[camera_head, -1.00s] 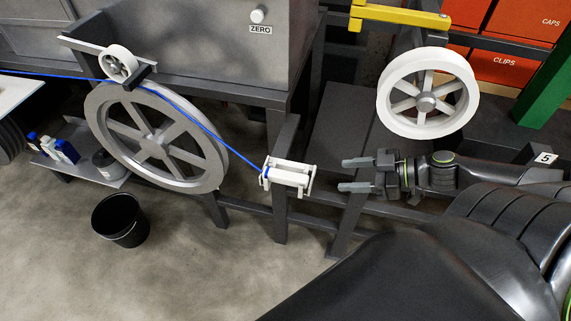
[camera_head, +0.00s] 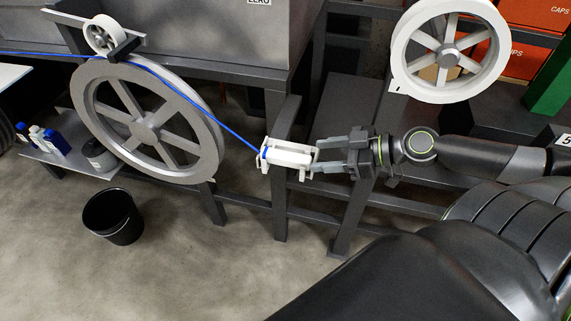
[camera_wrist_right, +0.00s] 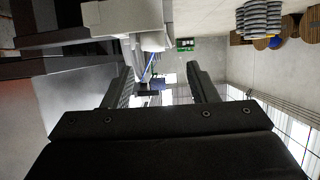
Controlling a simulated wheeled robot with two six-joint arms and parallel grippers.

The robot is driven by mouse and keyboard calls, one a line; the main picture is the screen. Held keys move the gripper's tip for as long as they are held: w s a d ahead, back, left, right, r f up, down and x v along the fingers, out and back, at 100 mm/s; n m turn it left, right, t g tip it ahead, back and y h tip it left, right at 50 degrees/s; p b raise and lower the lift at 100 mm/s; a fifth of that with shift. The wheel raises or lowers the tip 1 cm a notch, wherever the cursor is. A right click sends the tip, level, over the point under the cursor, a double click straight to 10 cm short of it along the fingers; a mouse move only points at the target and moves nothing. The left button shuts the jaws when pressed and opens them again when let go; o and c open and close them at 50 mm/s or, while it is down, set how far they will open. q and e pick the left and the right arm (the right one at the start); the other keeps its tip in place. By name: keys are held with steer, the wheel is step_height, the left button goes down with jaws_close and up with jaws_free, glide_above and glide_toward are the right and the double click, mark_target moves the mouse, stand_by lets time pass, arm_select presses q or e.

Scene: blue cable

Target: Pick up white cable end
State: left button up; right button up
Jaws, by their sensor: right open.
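The white cable end seems to be in this fitting; I cannot tell the two apart. My right gripper (camera_head: 316,155) is open, its fingertips at the right side of the fitting, one above and one below; contact is unclear. In the right wrist view the open fingers (camera_wrist_right: 160,72) show, with white parts (camera_wrist_right: 150,40) and the blue cable (camera_wrist_right: 149,66) beyond them. My left gripper is not in view.
A large grey spoked wheel (camera_head: 146,125) stands left of the fitting, and a white spoked wheel (camera_head: 449,52) at upper right. A black bucket (camera_head: 113,217) stands on the floor. A dark frame post (camera_head: 279,205) is below the fitting. The floor at lower left is clear.

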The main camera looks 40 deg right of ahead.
mark_target(292, 156)
steer(key=b+x, duration=0.1)
steer(key=x, duration=0.1)
steer(key=shift+w+a+b, duration=0.2)
steer(key=shift+w+b, duration=0.05)
steer(key=shift+b, duration=0.05)
steer(key=shift+x, duration=0.85)
steer(key=shift+f, duration=0.1)
steer(key=shift+w, duration=0.15)
steer(key=shift+w+d+p+x, duration=0.1)
steer(key=shift+p+x, duration=0.3)
steer(key=shift+x, duration=0.25)
steer(key=shift+w+d+p+x, duration=0.15)
steer(key=shift+p+x, duration=0.25)
steer(key=shift+x, duration=0.25)
steer(key=shift+p+x, duration=0.35)
steer(key=shift+x, duration=0.85)
steer(key=shift+s+f, duration=0.1)
steer(key=shift+c, duration=0.4)
